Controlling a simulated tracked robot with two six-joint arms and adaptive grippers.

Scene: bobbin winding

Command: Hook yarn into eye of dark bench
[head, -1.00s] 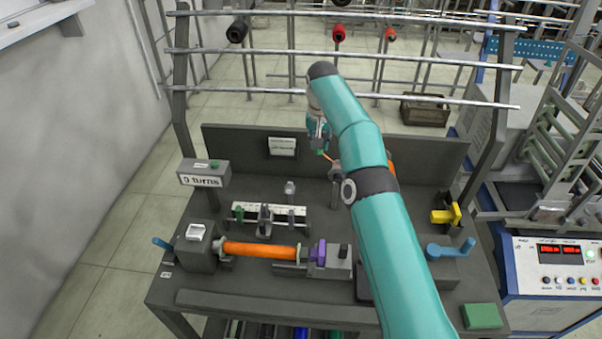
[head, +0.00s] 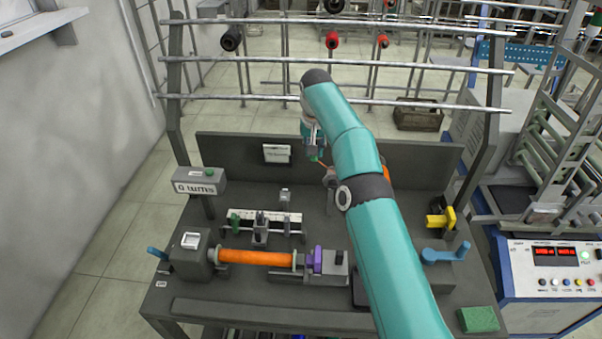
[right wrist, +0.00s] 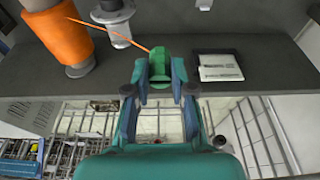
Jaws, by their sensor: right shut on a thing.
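The dark bench (head: 225,298) fills the middle of the head view. My right gripper (head: 315,155) is above its back part, in front of the upright back panel, partly hidden by my arm. In the right wrist view the gripper (right wrist: 160,75) is shut on a small green piece (right wrist: 161,62). Orange yarn (right wrist: 110,32) runs taut from that piece to the orange yarn package (right wrist: 55,35). A grey flanged post (right wrist: 115,38) stands beside the yarn, apart from the gripper. I cannot tell which part is the eye. My left gripper is not in view.
An orange bobbin (head: 258,257) lies between holders at the front of the bench. A guide rail (head: 265,222), a counter box (head: 200,182), a blue crank (head: 445,252) and a yellow part (head: 440,218) stand around. Metal bars (head: 240,98) cross above the back.

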